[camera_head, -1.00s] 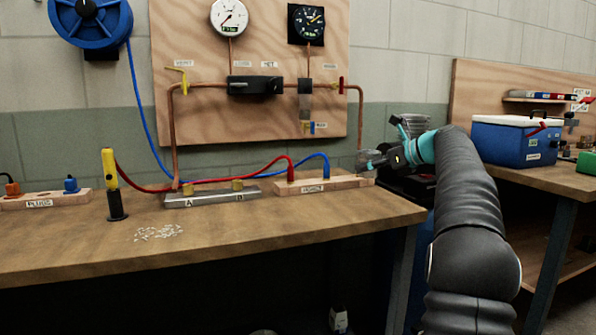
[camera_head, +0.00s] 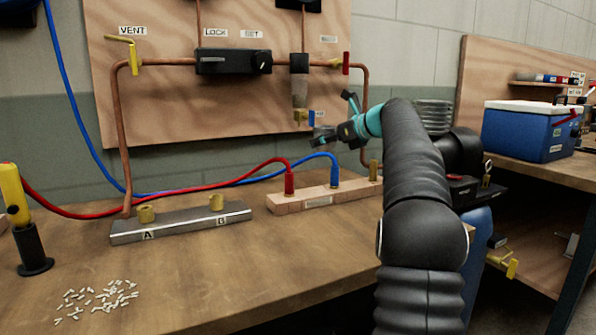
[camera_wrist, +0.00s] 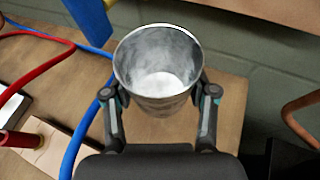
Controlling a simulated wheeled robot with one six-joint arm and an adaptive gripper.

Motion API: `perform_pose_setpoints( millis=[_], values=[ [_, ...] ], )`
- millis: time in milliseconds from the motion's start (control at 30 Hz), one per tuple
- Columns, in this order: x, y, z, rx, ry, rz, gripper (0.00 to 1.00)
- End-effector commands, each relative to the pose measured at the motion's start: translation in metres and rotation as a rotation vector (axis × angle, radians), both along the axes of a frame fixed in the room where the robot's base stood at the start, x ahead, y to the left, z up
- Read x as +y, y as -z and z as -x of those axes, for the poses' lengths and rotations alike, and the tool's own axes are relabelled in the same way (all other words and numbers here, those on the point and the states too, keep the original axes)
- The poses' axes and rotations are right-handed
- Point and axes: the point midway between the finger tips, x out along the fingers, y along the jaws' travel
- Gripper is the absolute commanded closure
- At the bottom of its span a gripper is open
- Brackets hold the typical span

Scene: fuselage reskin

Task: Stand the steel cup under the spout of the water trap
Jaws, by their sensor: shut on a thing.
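The steel cup (camera_wrist: 160,98) is between the two fingers of my gripper (camera_wrist: 160,94) in the wrist view. The gripper is shut on it, and I look down into its open mouth, which is empty apart from a pale bottom. In the head view my gripper (camera_head: 326,136) is just below and right of the water trap (camera_head: 299,88) on the wooden panel. The trap's brass spout (camera_head: 301,118) has a blue handle beside it. The cup is not clear in the head view. In the wrist view, a blue bar (camera_wrist: 88,20) with yellow beside it reaches close to the rim.
A wooden block (camera_head: 318,199) with red and blue hoses and a metal manifold (camera_head: 182,223) lie on the bench (camera_head: 240,275). A copper pipe (camera_head: 364,110) runs down to the right of the trap.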

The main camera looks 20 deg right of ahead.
Motion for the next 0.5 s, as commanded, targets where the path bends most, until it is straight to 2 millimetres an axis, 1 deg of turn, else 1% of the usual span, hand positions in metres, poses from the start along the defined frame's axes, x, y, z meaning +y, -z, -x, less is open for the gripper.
perform_pose_setpoints(
  millis=[33,300,400,500],
  values=[
    [0.007,0.008,-0.009,0.0,-0.003,-0.001,0.78],
    [0.035,0.039,-0.051,0.001,-0.002,0.0,0.78],
    [0.041,0.045,-0.061,0.001,-0.001,0.001,0.78],
    [0.044,0.048,-0.066,0.0,0.0,0.001,0.78]
  ],
)
